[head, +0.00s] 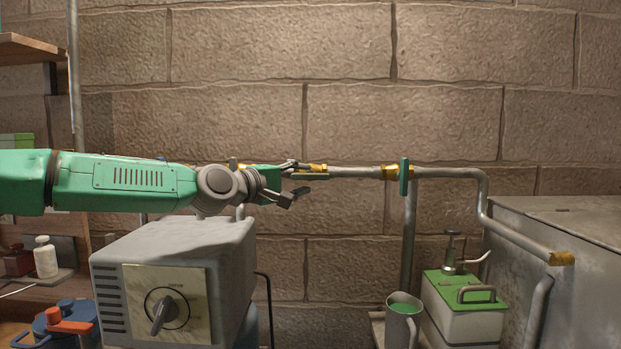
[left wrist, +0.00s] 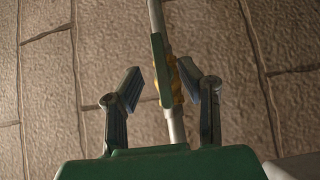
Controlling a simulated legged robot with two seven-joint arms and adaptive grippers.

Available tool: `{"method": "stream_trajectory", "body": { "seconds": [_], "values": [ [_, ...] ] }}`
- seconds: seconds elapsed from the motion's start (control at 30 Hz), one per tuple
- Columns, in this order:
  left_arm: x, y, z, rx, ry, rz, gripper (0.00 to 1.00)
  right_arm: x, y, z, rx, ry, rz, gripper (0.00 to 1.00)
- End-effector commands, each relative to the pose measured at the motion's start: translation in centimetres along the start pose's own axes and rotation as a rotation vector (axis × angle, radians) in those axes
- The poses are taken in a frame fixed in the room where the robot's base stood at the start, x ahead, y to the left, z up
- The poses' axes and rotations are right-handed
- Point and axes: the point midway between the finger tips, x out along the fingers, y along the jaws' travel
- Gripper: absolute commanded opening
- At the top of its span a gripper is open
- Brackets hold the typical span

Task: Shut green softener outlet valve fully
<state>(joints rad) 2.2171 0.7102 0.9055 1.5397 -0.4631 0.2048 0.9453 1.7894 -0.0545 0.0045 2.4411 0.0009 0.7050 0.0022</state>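A green valve handle (head: 404,176) stands upright across the horizontal grey pipe, beside a brass fitting (head: 390,172), in the head view. My left gripper (head: 312,180) is open to the left of it, in front of the pipe, with a clear gap between them in the picture. In the left wrist view, a long green handle (left wrist: 160,68) and brass body (left wrist: 177,82) appear between the spread fingers of my left gripper (left wrist: 163,78). I cannot tell whether this is the same handle, or whether a finger touches it. My right gripper is not in view.
A grey box with a dial (head: 198,262) stands below my left arm. A metal tank (head: 560,225), a green-lidded container (head: 465,305) and a mug (head: 402,318) stand at right. A stone wall (head: 450,60) closes the back.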

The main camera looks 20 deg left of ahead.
Motion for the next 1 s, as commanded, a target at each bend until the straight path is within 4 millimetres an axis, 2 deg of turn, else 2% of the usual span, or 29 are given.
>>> {"method": "stream_trajectory", "body": {
  "seconds": [0.1,0.37,0.67,0.7,0.8,1.0],
  "values": [
    [1.7,-0.3,-1.0,-0.01,0.001,0.002,0.32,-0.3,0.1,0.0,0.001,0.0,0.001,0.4],
    [3.0,-0.7,-3.1,-0.026,0.005,0.012,0.32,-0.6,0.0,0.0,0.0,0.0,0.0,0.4],
    [4.7,-0.2,-0.8,-0.008,0.0,0.003,0.32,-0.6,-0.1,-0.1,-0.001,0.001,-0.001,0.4],
    [4.9,-0.1,-0.5,-0.004,-0.001,0.002,0.29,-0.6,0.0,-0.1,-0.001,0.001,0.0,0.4],
    [5.1,0.0,0.0,-0.001,-0.002,-0.001,0.0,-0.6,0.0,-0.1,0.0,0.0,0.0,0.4],
    [4.9,-0.2,-0.2,-0.007,-0.011,0.002,0.0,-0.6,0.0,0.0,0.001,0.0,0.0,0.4]
  ]
}}
